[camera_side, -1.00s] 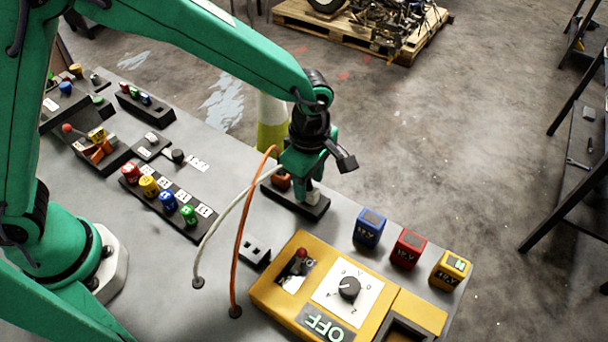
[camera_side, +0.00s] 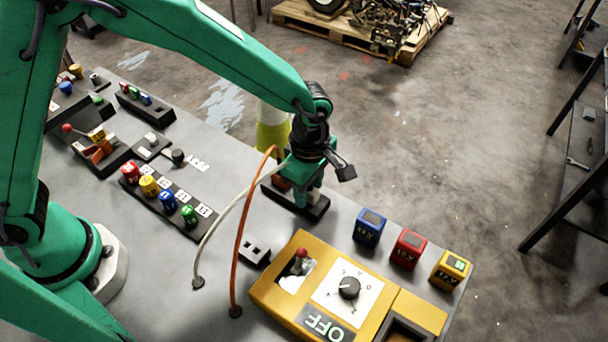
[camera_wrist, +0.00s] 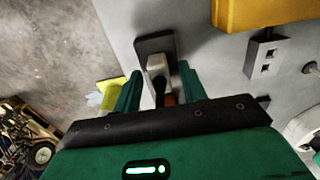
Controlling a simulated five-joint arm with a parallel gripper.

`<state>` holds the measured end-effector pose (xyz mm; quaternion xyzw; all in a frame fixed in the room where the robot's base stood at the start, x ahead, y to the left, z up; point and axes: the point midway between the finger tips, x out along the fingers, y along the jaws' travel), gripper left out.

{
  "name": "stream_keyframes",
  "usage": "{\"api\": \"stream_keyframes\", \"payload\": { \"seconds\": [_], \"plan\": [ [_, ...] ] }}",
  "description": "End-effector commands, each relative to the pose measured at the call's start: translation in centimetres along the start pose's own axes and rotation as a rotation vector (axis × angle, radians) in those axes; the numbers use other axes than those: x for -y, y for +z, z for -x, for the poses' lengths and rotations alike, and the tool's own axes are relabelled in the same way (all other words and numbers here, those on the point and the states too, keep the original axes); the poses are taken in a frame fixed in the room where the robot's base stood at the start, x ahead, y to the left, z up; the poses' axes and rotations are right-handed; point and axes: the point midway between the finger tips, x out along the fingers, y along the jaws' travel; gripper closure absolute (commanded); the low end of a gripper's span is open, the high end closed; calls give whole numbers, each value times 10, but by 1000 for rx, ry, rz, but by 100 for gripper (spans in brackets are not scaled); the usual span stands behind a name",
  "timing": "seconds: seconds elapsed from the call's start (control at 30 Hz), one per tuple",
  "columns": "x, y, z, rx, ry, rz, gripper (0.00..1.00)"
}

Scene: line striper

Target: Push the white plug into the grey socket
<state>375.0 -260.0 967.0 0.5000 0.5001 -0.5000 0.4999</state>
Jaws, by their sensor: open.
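The white plug (camera_side: 313,196) stands in a long black holder (camera_side: 322,210), partly covered by my gripper in the side view. In the wrist view the white plug (camera_wrist: 155,64) lies between the two green fingers of my gripper (camera_wrist: 158,82), which are open, with a gap visible on both sides. In the side view my gripper (camera_side: 304,190) points down at the holder. An orange plug (camera_side: 281,184) stands in the same holder, mostly hidden by my gripper. The grey socket (camera_side: 255,250) is a small block with two square holes, nearer the camera; it also shows in the wrist view (camera_wrist: 266,60).
A white cable (camera_side: 222,220) and an orange cable (camera_side: 240,230) arch from the plugs to the table. A yellow panel (camera_side: 278,285) with a dial stands right of the socket. Blue, red and yellow blocks (camera_side: 407,249) stand behind it. Coloured knobs (camera_side: 168,200) lie left.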

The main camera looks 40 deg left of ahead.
Motion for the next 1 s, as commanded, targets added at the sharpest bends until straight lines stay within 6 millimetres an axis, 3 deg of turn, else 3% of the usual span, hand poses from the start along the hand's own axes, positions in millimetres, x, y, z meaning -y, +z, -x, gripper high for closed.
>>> {"api": "stream_keyframes", "payload": {
  "seconds": [0.13,0.33,1.0],
  "plan": [
    [0,0,0,0,0,0,62],
    [0,0,0,0,0,0,100],
    [0,0,7,1,1,0,100]
  ]
}}
